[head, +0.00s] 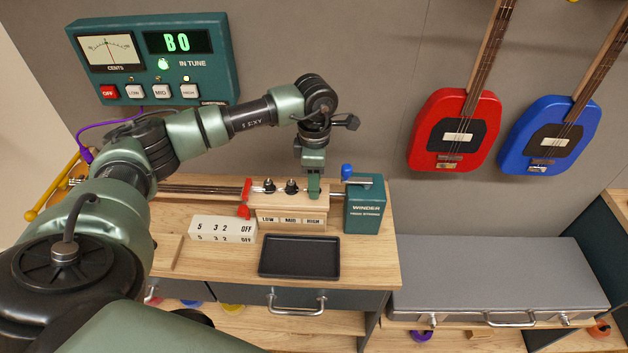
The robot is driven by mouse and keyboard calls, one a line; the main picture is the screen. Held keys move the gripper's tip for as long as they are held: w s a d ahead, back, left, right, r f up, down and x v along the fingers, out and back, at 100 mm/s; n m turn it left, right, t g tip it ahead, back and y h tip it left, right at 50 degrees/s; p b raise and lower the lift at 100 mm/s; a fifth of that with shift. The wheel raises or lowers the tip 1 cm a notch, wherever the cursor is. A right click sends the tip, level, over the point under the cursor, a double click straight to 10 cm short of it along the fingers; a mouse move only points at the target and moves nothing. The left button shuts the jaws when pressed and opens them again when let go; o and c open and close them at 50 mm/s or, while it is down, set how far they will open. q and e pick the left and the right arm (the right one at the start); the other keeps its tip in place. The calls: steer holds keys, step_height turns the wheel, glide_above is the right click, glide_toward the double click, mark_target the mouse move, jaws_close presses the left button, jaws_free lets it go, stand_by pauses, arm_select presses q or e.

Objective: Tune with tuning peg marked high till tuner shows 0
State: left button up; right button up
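The green tuner (152,62) on the wall reads "B0" in green digits. Its green light beside "IN TUNE" is lit, and its needle stands near the middle of the CENTS dial (108,50). The wooden peg block (290,203) on the bench is marked LOW, MID and HIGH. The black LOW peg (268,185) and MID peg (291,186) stand upright on it. My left gripper (314,190) points down at the HIGH position and hides the peg there. Its fingers show edge-on, so their opening is unclear. My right gripper is out of view.
A green winder (364,206) with a blue knob stands close right of the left gripper. A white block (222,229) and an empty black tray (299,257) lie in front. A grey case (500,281) is at right. Red (450,150) and blue (545,150) guitars hang above.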

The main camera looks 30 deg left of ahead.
arm_select(q)
step_height(320, 180, up, 7)
steer(key=shift+f+b, duration=0.2)
steer(key=shift+b, duration=0.75)
steer(key=shift+r, duration=0.6)
